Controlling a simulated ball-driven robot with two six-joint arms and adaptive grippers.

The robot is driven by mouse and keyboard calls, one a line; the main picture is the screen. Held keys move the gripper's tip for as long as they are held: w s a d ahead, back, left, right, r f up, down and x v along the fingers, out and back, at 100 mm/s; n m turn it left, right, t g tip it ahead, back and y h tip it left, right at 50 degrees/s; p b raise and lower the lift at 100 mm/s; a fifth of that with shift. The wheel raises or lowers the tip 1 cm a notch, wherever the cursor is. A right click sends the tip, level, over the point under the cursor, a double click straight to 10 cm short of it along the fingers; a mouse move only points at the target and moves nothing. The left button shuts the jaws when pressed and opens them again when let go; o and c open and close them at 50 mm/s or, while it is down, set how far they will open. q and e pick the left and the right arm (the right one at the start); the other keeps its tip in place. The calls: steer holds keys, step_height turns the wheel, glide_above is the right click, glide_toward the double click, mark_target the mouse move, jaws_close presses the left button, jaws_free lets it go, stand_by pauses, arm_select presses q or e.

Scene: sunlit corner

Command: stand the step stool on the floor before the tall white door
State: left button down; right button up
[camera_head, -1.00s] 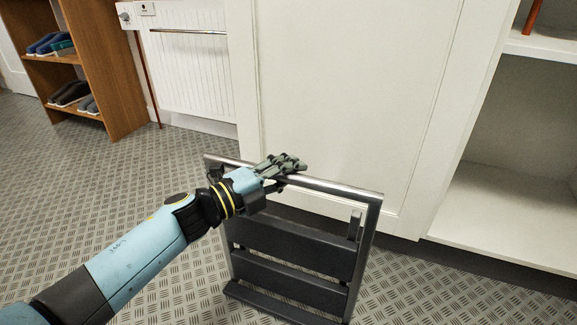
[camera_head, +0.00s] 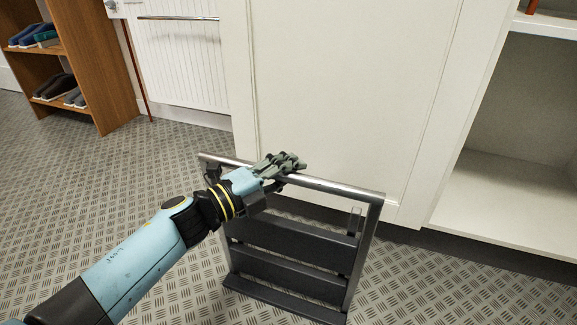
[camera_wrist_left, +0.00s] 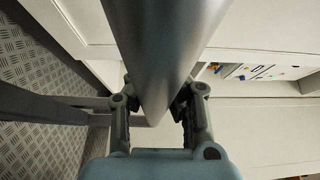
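The step stool (camera_head: 290,268) has a bright metal frame and dark grey steps. In the head view it is upright in front of the tall white door (camera_head: 345,90). Whether its feet touch the floor (camera_head: 150,190) I cannot tell. My left gripper (camera_head: 284,168) is at the stool's top metal bar. In the left wrist view the bar (camera_wrist_left: 160,50) runs between the two fingers (camera_wrist_left: 157,112), which close in on both its sides. My right gripper is not in view.
An open white cabinet (camera_head: 500,205) stands right of the door. A wooden shoe rack (camera_head: 100,70) with shoes is at the far left, near a white radiator (camera_head: 183,65). The patterned floor on the left is clear.

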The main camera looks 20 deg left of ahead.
arm_select(q)
steer(key=c, duration=1.9)
jaws_free()
steer(key=shift+s+f, duration=0.15)
steer(key=shift+f, duration=0.1)
steer(key=shift+c, duration=0.2)
steer(key=o, duration=0.7)
steer(key=shift+o, duration=0.2)
steer(key=shift+r, duration=0.1)
steer(key=s+a+f+n+y+p, duration=0.1)
steer(key=s+a+n+y, duration=0.35)
steer(key=s+n, duration=0.3)
steer(key=s+a+f+n+y+p, duration=0.1)
steer(key=s+a+n+y+p, duration=0.1)
steer(key=s+a+n+y, duration=0.5)
steer(key=s+d+f+n+g+h, duration=0.1)
steer(key=s+n+g, duration=0.7)
steer(key=s, duration=0.8)
steer(key=shift+s+d+f+n+h, duration=0.15)
steer(key=shift+d+f+n+h, duration=0.2)
steer(key=shift+d+f+n, duration=0.25)
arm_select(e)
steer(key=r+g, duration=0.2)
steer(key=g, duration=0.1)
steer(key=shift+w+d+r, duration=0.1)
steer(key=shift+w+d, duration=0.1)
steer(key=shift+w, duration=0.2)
